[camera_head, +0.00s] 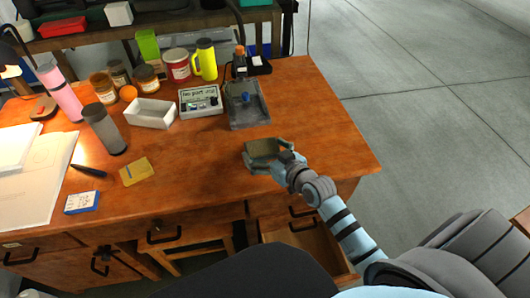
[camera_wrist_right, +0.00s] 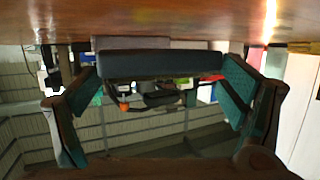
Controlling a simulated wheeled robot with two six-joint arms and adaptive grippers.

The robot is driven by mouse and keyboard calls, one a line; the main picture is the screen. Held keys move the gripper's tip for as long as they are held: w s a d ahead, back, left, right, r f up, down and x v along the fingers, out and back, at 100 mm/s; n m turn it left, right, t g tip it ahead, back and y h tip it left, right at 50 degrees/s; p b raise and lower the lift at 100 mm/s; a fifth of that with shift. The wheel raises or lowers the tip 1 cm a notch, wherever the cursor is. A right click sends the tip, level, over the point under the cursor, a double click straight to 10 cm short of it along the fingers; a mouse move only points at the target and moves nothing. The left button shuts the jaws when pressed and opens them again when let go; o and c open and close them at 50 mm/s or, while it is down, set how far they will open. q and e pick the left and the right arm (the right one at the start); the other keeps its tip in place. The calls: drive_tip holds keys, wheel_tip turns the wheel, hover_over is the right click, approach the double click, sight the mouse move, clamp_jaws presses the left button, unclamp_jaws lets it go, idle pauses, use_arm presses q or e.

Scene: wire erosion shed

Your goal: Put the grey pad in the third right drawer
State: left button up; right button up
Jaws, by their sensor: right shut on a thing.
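My right gripper (camera_head: 262,157) is over the front right part of the wooden desk (camera_head: 335,150), its fingers shut on the grey pad (camera_head: 263,147). In the right wrist view the grey pad (camera_wrist_right: 160,65) is a dark flat slab spanning the space between the two teal fingers. I cannot tell whether the pad touches the desk top. An open drawer (camera_head: 318,238) sticks out at the desk's right front, below my right forearm. Its inside looks empty where it shows; part is hidden by my body. I cannot tell its number in the stack. My left gripper is not in view.
A grey tray-like fixture (camera_head: 248,108), a meter box (camera_head: 200,100) and a white bin (camera_head: 150,113) stand behind the gripper. The desk's right end is clear.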

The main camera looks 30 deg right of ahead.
sight(265, 152)
wheel_tip(265, 152, up, 17)
drive_tip(key=p, duration=0.6)
drive_tip(key=s+a+r+n+g+y, duration=0.2)
drive_tip(key=s+a+r+n+y, duration=0.1)
drive_tip(key=a+r+n+y, duration=0.4)
drive_tip(key=s+n+g+y, duration=0.2)
drive_tip(key=s+g, duration=0.1)
drive_tip(key=s, duration=0.8)
drive_tip(key=shift+s+f+g+y, duration=0.35)
drive_tip(key=shift+f+g+y, duration=0.05)
drive_tip(key=shift+d, duration=0.15)
